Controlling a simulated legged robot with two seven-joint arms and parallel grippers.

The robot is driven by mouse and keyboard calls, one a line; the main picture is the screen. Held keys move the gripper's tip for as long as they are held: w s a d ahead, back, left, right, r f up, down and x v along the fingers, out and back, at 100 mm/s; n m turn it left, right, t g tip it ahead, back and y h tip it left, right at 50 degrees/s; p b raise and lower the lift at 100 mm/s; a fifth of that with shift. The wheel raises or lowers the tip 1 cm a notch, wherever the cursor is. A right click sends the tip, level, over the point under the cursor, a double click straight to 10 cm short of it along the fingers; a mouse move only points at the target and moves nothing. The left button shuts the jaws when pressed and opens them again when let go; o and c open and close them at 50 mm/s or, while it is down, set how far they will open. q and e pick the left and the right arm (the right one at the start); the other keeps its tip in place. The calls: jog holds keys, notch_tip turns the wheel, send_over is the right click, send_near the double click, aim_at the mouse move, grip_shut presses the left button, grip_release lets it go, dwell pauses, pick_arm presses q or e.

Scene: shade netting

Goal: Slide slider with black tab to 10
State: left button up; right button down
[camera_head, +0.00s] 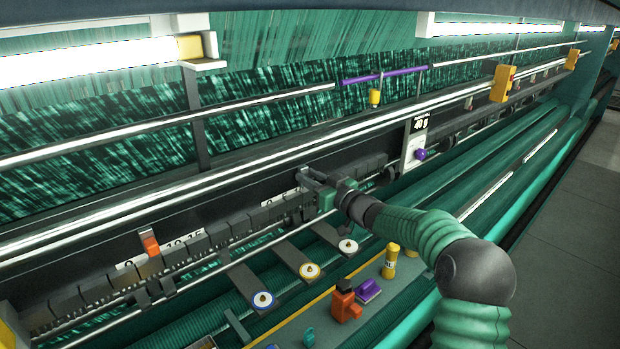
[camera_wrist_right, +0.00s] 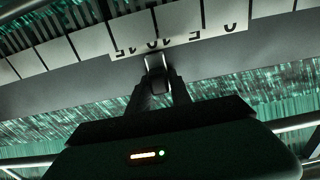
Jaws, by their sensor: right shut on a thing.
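My right gripper (camera_head: 308,180) reaches in from the right in the head view, at the dark rail beside a white number scale (camera_head: 290,196). In the wrist view my right gripper (camera_wrist_right: 157,66) has its fingers close together, shut on the black tab (camera_wrist_right: 155,60), which is small and mostly hidden between them. The scale (camera_wrist_right: 200,32) appears upside down there, with 0 at right and 15 at left. The tab and fingertips are just beneath the 10. In the head view the tab is hidden by the gripper. My left gripper is not in view.
A slider with an orange tab (camera_head: 150,243) sits on another scale further left. A purple knob (camera_head: 421,154) is at right. A green tray (camera_head: 375,290) in front holds an orange tool (camera_head: 345,302), a purple block (camera_head: 368,290) and a yellow bottle (camera_head: 390,262). Metal bars run along the machine.

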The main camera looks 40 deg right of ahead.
jog(key=shift+a+r, duration=0.1)
jog(key=shift+a, duration=0.35)
jog(key=c, duration=1.2)
grip_release()
jog(key=shift+c, duration=0.2)
jog(key=shift+s+d+f+b, duration=0.15)
jog(key=shift+s+f+b, duration=0.05)
jog(key=shift+s+b, duration=0.2)
jog(key=s+d+b, duration=0.1)
jog(key=s+b, duration=0.4)
jog(key=s, duration=1.1)
jog(key=shift+w+d, duration=0.1)
jog(key=shift+w, duration=0.05)
